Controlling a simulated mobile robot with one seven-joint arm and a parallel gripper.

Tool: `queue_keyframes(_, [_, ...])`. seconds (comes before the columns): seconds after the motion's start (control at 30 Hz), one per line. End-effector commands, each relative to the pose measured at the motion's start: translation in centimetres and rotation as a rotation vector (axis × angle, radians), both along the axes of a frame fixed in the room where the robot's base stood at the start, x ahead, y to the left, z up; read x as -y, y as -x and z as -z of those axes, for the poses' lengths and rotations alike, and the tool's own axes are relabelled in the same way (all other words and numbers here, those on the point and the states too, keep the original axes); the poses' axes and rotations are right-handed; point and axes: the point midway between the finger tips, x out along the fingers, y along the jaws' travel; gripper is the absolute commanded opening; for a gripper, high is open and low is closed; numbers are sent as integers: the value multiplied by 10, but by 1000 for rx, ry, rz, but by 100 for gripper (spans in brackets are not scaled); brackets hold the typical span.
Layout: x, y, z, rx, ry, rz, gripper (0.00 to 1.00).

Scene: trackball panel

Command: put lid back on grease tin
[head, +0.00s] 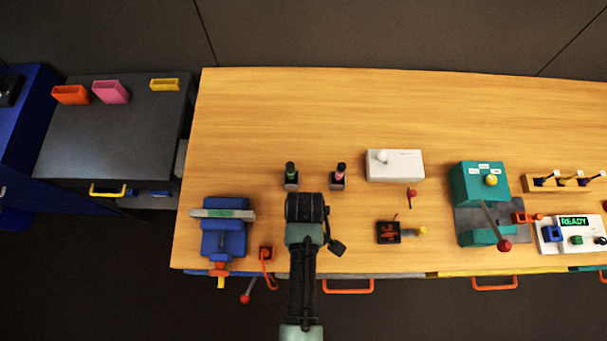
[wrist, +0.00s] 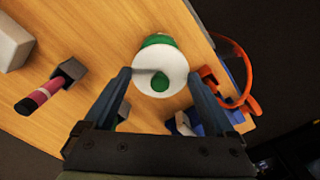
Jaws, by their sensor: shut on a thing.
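My gripper (head: 306,208) is over the front left part of the bench in the head view, pointing down, with its fingertips hidden beneath it. In the wrist view the fingertips of my gripper (wrist: 158,76) are on either side of a round white disc with a green patch, which appears to be the lid (wrist: 148,84). A green body, likely the grease tin (wrist: 160,39), shows past the disc's far edge. I cannot tell whether disc and tin touch. Neither shows in the head view, where my arm covers that spot.
A blue vise (head: 222,240) and an orange hook-like part (head: 267,254) are to the left. A white box (head: 396,166) and black box (head: 388,233) are to the right. The back of the bench is clear.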

Motion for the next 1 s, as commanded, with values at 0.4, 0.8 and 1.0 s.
queue_keyframes(0.4, [0, 0, 35, 0, 0, 1, 38])
queue_keyframes(0.8, [0, 0, 61, 0, 0, 1, 38])
queue_keyframes(1.0, [0, 0, 61, 0, 0, 1, 38])
